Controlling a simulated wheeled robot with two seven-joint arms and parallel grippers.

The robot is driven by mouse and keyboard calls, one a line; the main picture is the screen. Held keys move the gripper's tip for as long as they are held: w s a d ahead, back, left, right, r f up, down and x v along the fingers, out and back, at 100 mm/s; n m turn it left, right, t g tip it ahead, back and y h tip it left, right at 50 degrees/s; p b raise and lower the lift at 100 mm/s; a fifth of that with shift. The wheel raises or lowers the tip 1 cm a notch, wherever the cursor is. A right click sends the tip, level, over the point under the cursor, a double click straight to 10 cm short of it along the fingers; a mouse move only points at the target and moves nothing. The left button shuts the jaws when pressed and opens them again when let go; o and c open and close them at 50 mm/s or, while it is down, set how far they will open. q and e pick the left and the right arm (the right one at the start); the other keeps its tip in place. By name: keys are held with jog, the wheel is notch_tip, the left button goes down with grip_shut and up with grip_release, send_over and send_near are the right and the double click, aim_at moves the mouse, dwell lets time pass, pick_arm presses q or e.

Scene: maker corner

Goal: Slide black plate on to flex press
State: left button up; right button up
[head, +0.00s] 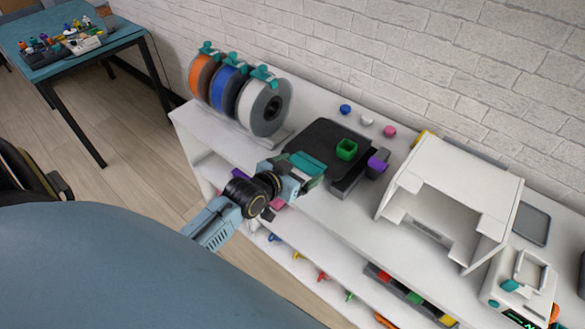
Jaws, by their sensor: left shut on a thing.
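My right gripper is not in view.
Filament spools in orange, blue and white (265,106) stand left of the plate. A white open-fronted machine (457,190) stands to the right. Small coloured balls (366,120) lie behind by the brick wall. A lower shelf holds coloured bins (414,297).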

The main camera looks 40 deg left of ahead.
aim_at(302, 172)
pick_arm(q)
jog(key=shift+w+b, duration=0.35)
jog(key=shift+w, duration=0.45)
jog(key=shift+f+b, duration=0.7)
jog(key=shift+f, duration=0.5)
jog(key=o, duration=0.7)
jog(key=shift+f, duration=0.1)
jog(key=shift+f, duration=0.15)
jog(key=shift+f, duration=0.4)
